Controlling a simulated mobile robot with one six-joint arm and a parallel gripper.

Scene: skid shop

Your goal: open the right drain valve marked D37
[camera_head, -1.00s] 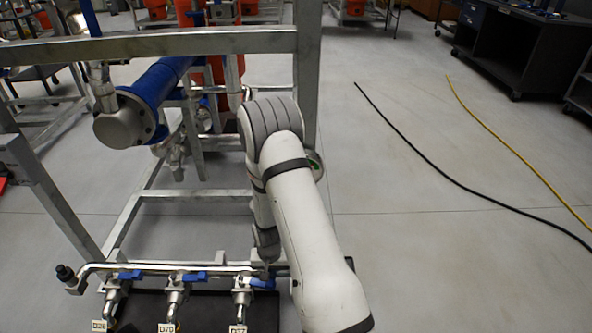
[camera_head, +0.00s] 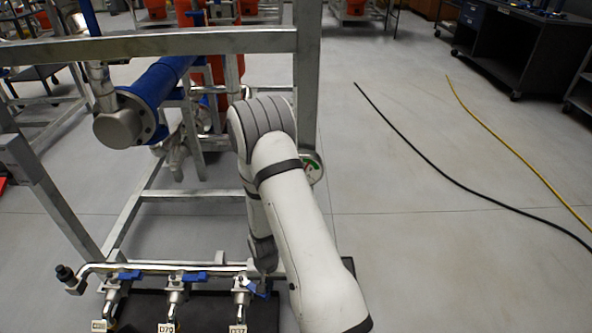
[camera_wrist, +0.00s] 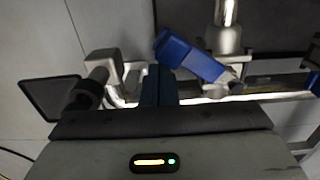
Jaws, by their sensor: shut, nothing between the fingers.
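My gripper (camera_wrist: 158,72) is shut and empty, just left of the lever. I cannot tell whether it touches. In the head view my gripper is mostly hidden by my arm.
The middle valve (camera_head: 174,294) and left valve (camera_head: 113,294) have blue levers lying along the pipe (camera_head: 150,267). A dark tray (camera_head: 205,312) lies below. A metal frame (camera_head: 200,40) rises behind. Hoses (camera_head: 440,180) cross the open floor at right.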

